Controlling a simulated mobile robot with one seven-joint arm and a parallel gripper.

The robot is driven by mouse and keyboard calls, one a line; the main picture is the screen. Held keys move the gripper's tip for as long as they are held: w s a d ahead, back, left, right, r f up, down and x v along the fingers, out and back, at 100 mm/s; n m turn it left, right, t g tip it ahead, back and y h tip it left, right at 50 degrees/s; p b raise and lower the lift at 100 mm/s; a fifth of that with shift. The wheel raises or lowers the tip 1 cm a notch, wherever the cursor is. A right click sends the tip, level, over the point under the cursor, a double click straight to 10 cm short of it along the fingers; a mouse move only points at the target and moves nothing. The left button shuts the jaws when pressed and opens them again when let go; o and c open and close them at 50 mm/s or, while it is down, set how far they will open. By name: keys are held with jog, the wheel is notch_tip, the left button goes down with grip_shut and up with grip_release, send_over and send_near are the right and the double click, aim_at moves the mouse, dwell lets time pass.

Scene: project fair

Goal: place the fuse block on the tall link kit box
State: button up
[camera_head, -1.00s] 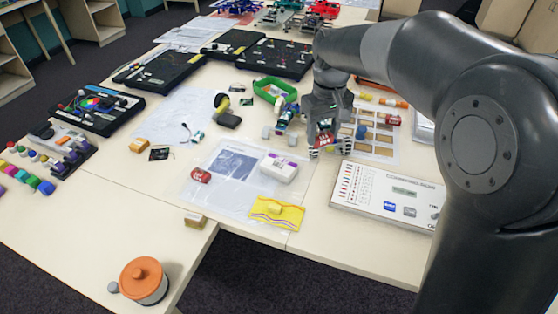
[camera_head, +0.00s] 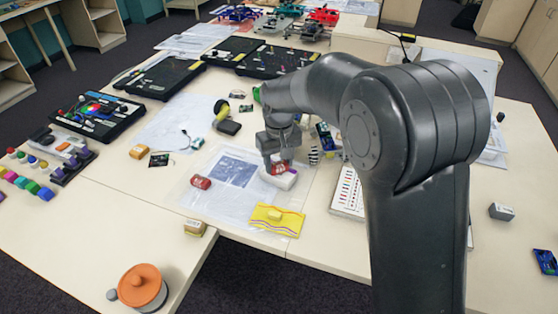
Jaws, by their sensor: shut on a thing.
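My gripper (camera_head: 279,160) points down and is shut on a small red block with white marks (camera_head: 279,169), which I take to be the fuse block.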

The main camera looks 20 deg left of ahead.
aim_at(279, 165)
jog(key=shift+f, duration=0.15)
jog(key=o, duration=1)
jog(key=shift+c, duration=0.2)
notch_tip(279, 165, up, 12)
jog(key=shift+r, duration=0.2)
